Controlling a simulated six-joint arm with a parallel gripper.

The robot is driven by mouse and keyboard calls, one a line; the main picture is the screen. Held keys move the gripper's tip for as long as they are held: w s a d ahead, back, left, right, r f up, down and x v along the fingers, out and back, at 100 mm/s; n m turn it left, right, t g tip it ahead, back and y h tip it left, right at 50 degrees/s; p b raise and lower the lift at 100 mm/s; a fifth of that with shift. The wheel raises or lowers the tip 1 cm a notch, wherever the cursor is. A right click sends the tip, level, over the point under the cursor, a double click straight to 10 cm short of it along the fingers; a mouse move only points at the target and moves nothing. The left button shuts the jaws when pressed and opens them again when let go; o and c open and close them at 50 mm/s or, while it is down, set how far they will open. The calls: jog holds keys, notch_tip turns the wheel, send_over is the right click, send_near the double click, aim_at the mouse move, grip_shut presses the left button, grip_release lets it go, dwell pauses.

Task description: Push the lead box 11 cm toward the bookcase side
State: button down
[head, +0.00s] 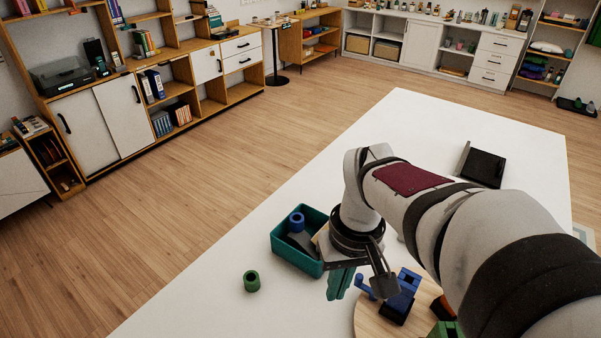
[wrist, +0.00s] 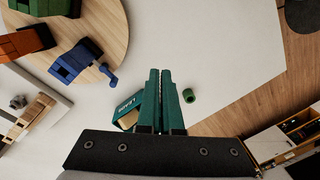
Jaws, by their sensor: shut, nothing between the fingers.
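A small dark green box with white lettering and a tan face (wrist: 125,112), which looks like the lead box, shows in the wrist view just left of my fingers, partly covered by them. I cannot read its lettering or tell whether a finger touches it. I cannot make it out in the head view, where my gripper and arm cover that area. My gripper (head: 340,284) points down over the white table (head: 420,130), and its green fingers are shut and empty. They also show in the wrist view (wrist: 161,75).
A teal bin (head: 284,246) holding a blue ring (head: 297,222) stands behind my gripper. A green ring (head: 251,281) lies to its left. A round wooden board (head: 374,326) with a blue clamp-like part (head: 405,288) is at right. The bookcase (head: 190,70) stands across the floor.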

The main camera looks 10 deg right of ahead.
aim_at(301, 234)
jog(key=w+d+f+n+h, duration=0.1)
jog(key=w+d+f+n, duration=0.35)
jog(key=w, duration=0.45)
jog(key=w+d+f+n, duration=0.4)
jog(key=w+d+f, duration=0.15)
jog(key=w, duration=0.25)
notch_tip(301, 234, down, 11)
jog(key=shift+w+d+f, duration=0.1)
jog(key=shift+w+f, duration=0.05)
jog(key=shift+f, duration=0.05)
jog(key=shift+w+a, duration=1)
jog(key=shift+w, duration=0.05)
jog(key=shift+w+a+r, duration=0.1)
jog(key=shift+w+a, duration=0.3)
jog(key=shift+a, duration=0.05)
jog(key=w+a, duration=0.8)
jog(key=shift+w+a, duration=0.1)
jog(key=shift+a, duration=0.05)
